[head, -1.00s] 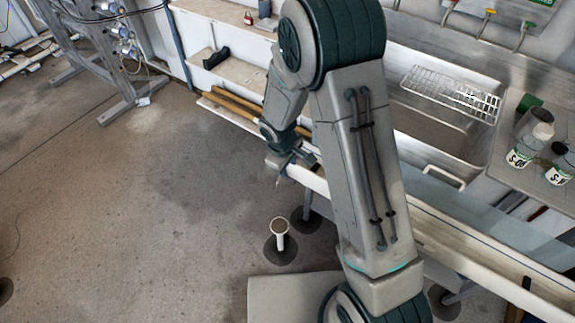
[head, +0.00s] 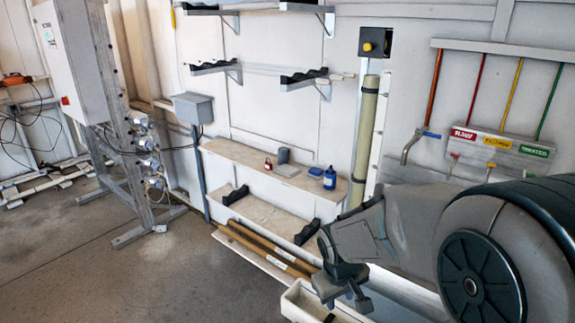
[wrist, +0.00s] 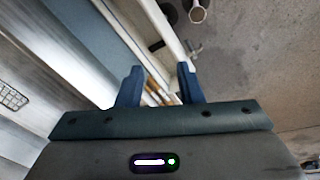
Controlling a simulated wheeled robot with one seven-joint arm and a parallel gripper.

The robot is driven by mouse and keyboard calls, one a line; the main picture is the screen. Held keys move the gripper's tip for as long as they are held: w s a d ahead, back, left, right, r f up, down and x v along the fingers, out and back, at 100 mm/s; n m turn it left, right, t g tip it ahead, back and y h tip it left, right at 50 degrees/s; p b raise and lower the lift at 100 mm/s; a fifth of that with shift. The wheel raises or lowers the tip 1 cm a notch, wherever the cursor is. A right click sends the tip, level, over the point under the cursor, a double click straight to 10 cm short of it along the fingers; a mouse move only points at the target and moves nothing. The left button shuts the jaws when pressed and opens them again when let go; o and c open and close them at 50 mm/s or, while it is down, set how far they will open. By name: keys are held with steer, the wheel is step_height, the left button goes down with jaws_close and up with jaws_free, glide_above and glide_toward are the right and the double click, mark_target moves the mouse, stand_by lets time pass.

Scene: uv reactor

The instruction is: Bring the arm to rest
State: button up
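My arm (head: 430,240) reaches in from the right of the head view, with its large dark-capped joint close to the camera. My gripper (head: 343,297) hangs at the lower middle, in front of the shelving and over a pale trough. In the wrist view my gripper (wrist: 160,70) has its two blue fingers apart. The gap between them shows only background, so it is open and empty.
Wall shelves (head: 262,166) hold small bottles, among them a blue one (head: 330,178). Brown tubes (head: 262,245) lie low behind my gripper. A pale trough (head: 298,305) is below it. Open floor (head: 120,285) lies left.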

steer(key=s+d+r+m+y+p, duration=0.1)
steer(key=s+d+r+m, duration=0.2)
steer(key=s+r, duration=0.7)
steer(key=s+m, duration=0.2)
steer(key=shift+s+d+t, duration=0.2)
steer(key=shift+s+t, duration=0.1)
steer(key=shift+s, duration=0.1)
stand_by(1.1)
